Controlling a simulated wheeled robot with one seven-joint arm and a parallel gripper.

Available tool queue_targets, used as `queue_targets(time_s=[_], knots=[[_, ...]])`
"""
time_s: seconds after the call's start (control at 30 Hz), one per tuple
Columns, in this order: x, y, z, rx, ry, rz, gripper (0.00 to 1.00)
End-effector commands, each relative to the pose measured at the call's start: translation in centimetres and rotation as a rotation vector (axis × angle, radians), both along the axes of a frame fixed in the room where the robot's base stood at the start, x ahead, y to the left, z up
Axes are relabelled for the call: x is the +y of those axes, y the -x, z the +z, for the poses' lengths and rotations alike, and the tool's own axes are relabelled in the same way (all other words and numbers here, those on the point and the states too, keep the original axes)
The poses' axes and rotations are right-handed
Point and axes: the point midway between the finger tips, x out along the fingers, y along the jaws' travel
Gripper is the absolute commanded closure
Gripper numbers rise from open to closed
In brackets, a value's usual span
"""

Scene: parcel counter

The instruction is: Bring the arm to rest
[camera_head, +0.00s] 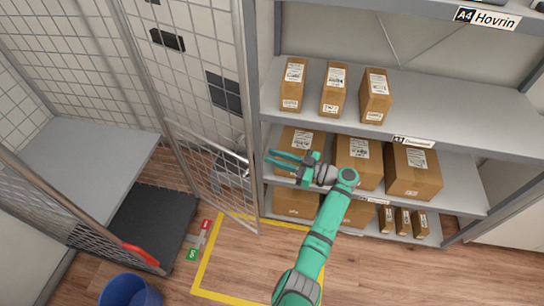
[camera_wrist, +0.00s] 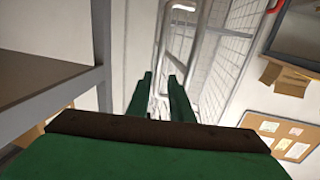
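My arm (camera_head: 318,240) is green and stretches up across the front of the shelf rack. My gripper (camera_head: 269,157) points left, with its two green fingers apart and nothing seen held between them. Its tips are close to the free edge of the wire-mesh door (camera_head: 213,178), in front of the shelf's left post. The wrist view also shows the open gripper (camera_wrist: 161,80), with the metal frame and bars of the mesh door (camera_wrist: 215,60) ahead of and beyond the fingers. I cannot tell whether a fingertip touches the door.
The shelf rack (camera_head: 470,115) holds several brown parcels, such as a tall box (camera_head: 375,95) and a large box (camera_head: 412,170). A yellow floor outline (camera_head: 212,255) lies below my arm. A blue bin (camera_head: 130,291) and a dark mat (camera_head: 155,222) are at lower left.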

Motion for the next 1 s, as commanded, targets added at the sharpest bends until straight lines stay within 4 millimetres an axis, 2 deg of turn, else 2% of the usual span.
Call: queue_targets(time_s=[0.33,0.47,0.57,0.67,0.8,1.0], knots=[[-0.1,0.0,-0.1,0.001,0.001,-0.003,0.80],[0.1,0.5,-1.7,0.041,0.015,-0.026,0.80],[0.4,1.5,-5.2,0.121,0.049,-0.081,0.80],[0.7,3.3,-9.7,0.230,0.097,-0.163,0.80],[0.5,6.5,-15.9,0.370,0.167,-0.295,0.80],[-0.4,12.1,-22.7,0.518,0.260,-0.488,0.80]])
